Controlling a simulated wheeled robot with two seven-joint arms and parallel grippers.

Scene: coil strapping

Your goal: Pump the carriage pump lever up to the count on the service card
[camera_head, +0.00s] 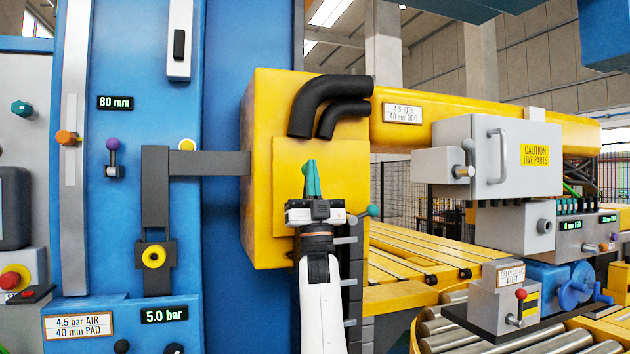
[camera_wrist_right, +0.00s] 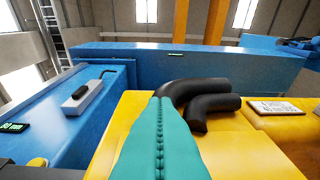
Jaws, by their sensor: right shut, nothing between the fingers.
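A service card (camera_head: 403,114) reading "4 SHOTS 40 mm DOG" is on the yellow beam, right of the black hoses; it also shows in the wrist view (camera_wrist_right: 275,107), where it is too small to read. A short lever with a teal knob (camera_head: 373,211) sticks out at the right side of the yellow carriage (camera_head: 276,130); I cannot tell for sure that it is the pump lever. My right gripper (camera_head: 311,166) is shut and empty, its teal fingers pointing up in front of the carriage's face, left of that knob. My left gripper is not in view.
Black hoses (camera_head: 325,98) curve above my right gripper. A grey cabinet (camera_head: 487,155) with a handle is at right. A red-knobbed lever block (camera_head: 503,300) and blue handwheel (camera_head: 580,287) stand lower right. The blue column (camera_head: 130,60) with its controls is at left.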

